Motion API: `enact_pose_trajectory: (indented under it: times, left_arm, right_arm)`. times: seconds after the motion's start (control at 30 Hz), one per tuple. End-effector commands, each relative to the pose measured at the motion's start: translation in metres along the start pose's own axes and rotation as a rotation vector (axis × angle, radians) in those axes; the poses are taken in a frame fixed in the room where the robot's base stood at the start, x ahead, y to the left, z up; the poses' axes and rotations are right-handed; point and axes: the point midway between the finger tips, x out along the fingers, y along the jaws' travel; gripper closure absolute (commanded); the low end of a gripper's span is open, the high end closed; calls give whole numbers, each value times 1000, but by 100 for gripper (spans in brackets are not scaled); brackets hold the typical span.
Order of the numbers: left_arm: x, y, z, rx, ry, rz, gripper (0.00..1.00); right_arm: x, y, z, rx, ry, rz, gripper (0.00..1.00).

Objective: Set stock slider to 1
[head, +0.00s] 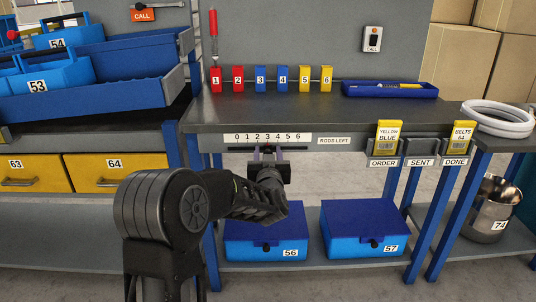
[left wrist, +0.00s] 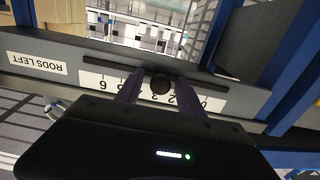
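The stock slider's round black knob (left wrist: 161,84) sits on a dark slot in the bench's front edge, beside a white 0-to-6 scale (head: 267,138). The scale shows upside down in the left wrist view, partly hidden by my fingers. The knob stands near the middle of the scale, around 2 or 3; the exact mark is hard to tell. My left gripper (head: 268,155) is in front of the knob, below the scale. In the left wrist view its fingers (left wrist: 159,91) are open, one on each side of the knob, with visible gaps. My right gripper is not in view.
A "RODS LEFT" label (head: 334,141) is right of the scale. Order card holders (head: 384,150) hang further right. Blue boxes (head: 266,233) stand on the lower shelf beneath my arm. Numbered coloured bins (head: 259,79) and a blue tray (head: 390,89) are on the bench top.

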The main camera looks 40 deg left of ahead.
Motion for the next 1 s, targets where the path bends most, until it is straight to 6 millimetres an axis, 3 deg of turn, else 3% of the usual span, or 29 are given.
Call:
enact_pose_trajectory:
  times: [0.53, 1.0]
  left_arm:
    - [0, 0, 0, 0, 0, 0, 100]
    - [0, 0, 0, 0, 0, 0, 100]
  right_arm:
    - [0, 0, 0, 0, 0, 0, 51]
    - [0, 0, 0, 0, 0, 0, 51]
